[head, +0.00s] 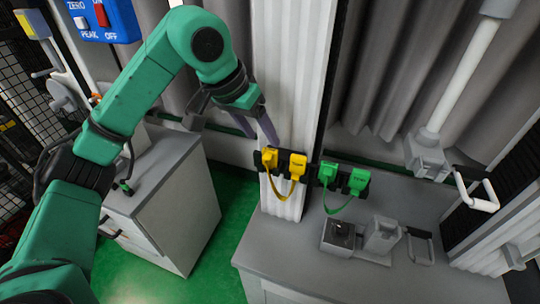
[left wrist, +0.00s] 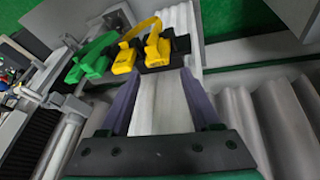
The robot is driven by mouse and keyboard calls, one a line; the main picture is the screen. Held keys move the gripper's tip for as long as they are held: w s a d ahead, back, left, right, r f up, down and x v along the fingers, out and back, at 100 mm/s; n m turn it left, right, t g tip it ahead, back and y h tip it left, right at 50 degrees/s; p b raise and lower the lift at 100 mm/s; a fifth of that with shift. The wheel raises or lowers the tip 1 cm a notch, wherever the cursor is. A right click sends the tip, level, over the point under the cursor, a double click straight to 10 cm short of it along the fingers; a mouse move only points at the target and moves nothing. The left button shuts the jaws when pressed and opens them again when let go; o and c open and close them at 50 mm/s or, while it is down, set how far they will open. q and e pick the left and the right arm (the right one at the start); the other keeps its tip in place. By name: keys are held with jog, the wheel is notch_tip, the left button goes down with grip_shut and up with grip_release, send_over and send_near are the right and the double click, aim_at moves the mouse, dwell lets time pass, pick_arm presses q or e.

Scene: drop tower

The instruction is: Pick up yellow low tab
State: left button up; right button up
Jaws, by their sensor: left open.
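Two yellow tabs, one at left (head: 269,158) and one at right (head: 297,165), sit side by side in a dark holder on the white ribbed column, joined by a yellow strap. In the left wrist view they show as one tab (left wrist: 125,60) and another (left wrist: 156,48). Their lettering is too small to read, so I cannot tell which is low. My left gripper (head: 270,132) is open and empty, just above the yellow tabs in the head view. Its two fingers (left wrist: 160,76) point toward them, apart from them. My right gripper is not in view.
Two green tabs (head: 328,173) with a green strap hang just right of the yellow ones. A grey bench (head: 300,262) with small devices (head: 382,236) stands at lower right. A grey cabinet (head: 170,205) is at left. Green floor shows between them.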

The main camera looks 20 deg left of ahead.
aim_at(268, 150)
pick_arm(q)
jog(key=x, duration=0.1)
jog(key=p+x, duration=0.1)
jog(key=x, duration=0.3)
jog(key=shift+s+d, duration=0.1)
jog(key=shift+s, duration=0.2)
grip_shut()
